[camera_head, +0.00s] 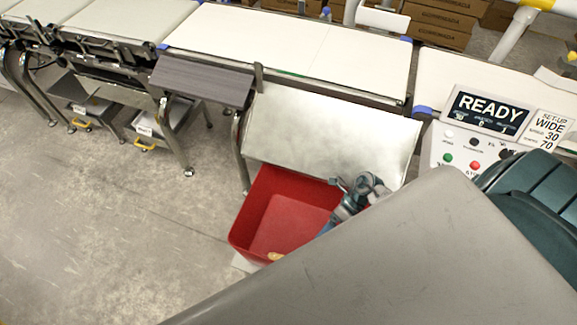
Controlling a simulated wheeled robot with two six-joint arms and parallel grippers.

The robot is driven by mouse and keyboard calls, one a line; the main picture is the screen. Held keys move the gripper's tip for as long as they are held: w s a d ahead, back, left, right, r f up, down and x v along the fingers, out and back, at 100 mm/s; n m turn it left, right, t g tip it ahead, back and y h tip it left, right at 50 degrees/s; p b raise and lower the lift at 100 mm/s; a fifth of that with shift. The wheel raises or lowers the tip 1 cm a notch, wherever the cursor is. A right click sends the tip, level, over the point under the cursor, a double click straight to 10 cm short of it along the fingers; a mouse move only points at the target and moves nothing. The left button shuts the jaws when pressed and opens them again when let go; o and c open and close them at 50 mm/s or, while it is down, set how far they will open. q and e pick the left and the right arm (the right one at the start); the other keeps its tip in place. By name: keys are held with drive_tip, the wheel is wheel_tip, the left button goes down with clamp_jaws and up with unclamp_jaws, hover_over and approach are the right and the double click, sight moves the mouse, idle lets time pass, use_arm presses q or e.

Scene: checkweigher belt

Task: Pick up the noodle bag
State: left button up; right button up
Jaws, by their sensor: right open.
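A small yellowish item (275,256) lies on the floor of the red bin (290,212), near its front wall. It may be the noodle bag, but it is partly cut off by the bin wall and too small to tell. My right gripper (354,187) is open at the bin's right side, in front of the slanted metal chute. It is apart from the yellowish item. A large grey surface close to the camera hides the right part of the bin and the lower right of the view. My left gripper is not in view.
The slanted metal chute (330,133) comes down from the white belt (290,45) behind the bin. A control panel (470,150) with a READY display stands to the right. A dark grey shelf (203,80) juts out at left. The floor left of the bin is clear.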

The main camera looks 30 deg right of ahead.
drive_tip(key=a+f+b, duration=0.1)
drive_tip(key=f+b, duration=0.4)
drive_tip(key=f, duration=0.1)
drive_tip(key=a+f+b, duration=0.2)
drive_tip(key=f+b, duration=0.3)
drive_tip(key=f, duration=0.2)
drive_tip(key=a+f+b, duration=0.1)
drive_tip(key=f+b, duration=0.4)
drive_tip(key=f, duration=0.1)
drive_tip(key=shift+w+a+f, duration=0.15)
drive_tip(key=shift+w+f, duration=0.05)
drive_tip(key=shift+f, duration=0.2)
drive_tip(key=x, duration=0.4)
drive_tip(key=shift+a, duration=0.2)
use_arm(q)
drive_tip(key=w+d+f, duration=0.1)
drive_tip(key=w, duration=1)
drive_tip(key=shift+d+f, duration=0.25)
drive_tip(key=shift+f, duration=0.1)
use_arm(e)
drive_tip(key=shift+a+f, duration=0.3)
drive_tip(key=shift+f, duration=0.1)
drive_tip(key=shift+s, duration=0.1)
drive_tip(key=c, duration=1.1)
